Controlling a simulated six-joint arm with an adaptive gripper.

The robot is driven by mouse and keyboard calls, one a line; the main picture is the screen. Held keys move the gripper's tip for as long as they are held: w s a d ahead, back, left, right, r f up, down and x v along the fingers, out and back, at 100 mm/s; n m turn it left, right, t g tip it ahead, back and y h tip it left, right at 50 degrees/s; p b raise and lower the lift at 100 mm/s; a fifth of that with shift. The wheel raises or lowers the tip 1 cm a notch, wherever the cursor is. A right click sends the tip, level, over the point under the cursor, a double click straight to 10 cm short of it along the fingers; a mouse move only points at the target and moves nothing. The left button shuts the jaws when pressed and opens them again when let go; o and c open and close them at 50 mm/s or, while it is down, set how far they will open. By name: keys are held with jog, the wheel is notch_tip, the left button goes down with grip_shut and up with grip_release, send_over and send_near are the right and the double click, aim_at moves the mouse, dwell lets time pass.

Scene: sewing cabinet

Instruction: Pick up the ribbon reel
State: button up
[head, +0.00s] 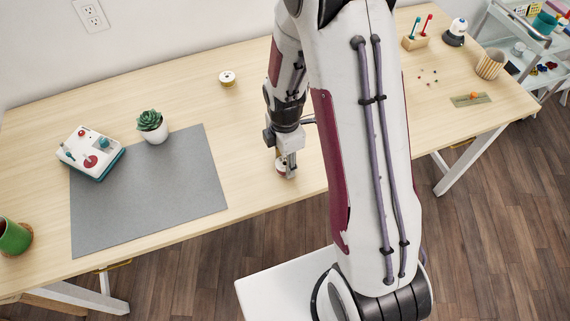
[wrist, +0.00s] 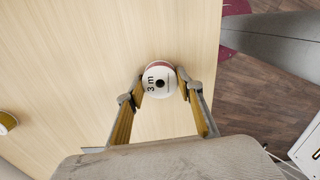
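A ribbon reel (wrist: 159,82) with a white round face, a "3 m" mark, a dark centre hole and a dark red band lies in the middle of the wrist view. In the head view the reel (head: 281,166) is at the near side of the light wooden table, partly hidden by my gripper (head: 289,169). In the wrist view my gripper (wrist: 161,88) has one fingertip at each side of the reel, very close to it. Whether the fingers press on the reel cannot be told. The reel appears to rest on the table.
A second reel (head: 228,79), gold and cream, stands farther back. A grey mat (head: 150,190), a succulent (head: 152,126) and a white and teal box (head: 90,151) are to the left. A pen holder (head: 415,42) and a woven cup (head: 490,64) are far right.

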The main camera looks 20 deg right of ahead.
jog(key=shift+r, duration=0.1)
dwell(0.3)
notch_tip(320, 180, up, 10)
dwell(0.8)
jog(key=shift+m, duration=0.3)
dwell(0.7)
jog(key=w+m, duration=0.1)
jog(key=m, duration=0.5)
jog(key=w+m, duration=0.1)
jog(key=m, duration=0.5)
jog(key=a+f+m, duration=0.1)
jog(key=m, duration=0.5)
jog(key=shift+w+f, duration=0.1)
jog(key=shift+w, duration=0.3)
dwell(1.0)
